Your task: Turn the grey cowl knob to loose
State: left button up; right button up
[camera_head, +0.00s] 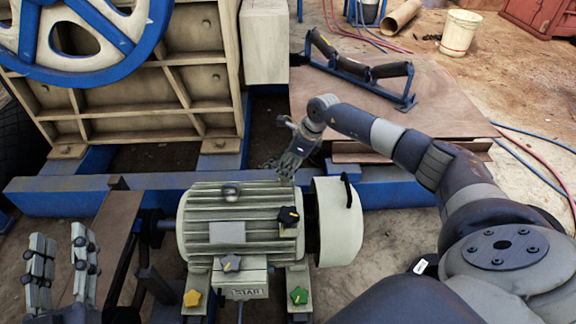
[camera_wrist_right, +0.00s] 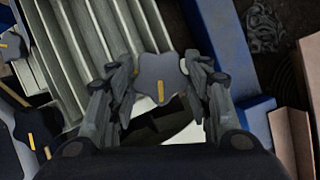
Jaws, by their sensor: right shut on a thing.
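The grey cowl knob (camera_wrist_right: 158,76) is a lobed grey knob with a yellow mark, seen between the fingers of my right gripper in the right wrist view. My right gripper (camera_head: 290,168) reaches down behind the ribbed motor (camera_head: 240,200), near its cream end cowl (camera_head: 340,222). Its fingers are shut on the grey knob from both sides. In the head view the gripper and motor hide that knob. My left gripper (camera_head: 62,268) is open and empty at the lower left, apart from the motor. No loose or tight marking is readable.
Other knobs sit on or by the motor: a black one (camera_head: 288,217), a grey-blue one (camera_head: 230,264), a yellow one (camera_head: 192,298) and a green one (camera_head: 299,295). A blue beam (camera_head: 100,203) runs behind. A roller frame (camera_head: 360,68) lies on a plate at the back.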

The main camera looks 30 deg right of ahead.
jog(key=shift+f, duration=0.1)
jog(key=o, duration=1.1)
jog(key=shift+c, duration=0.2)
jog(key=v, duration=1.2)
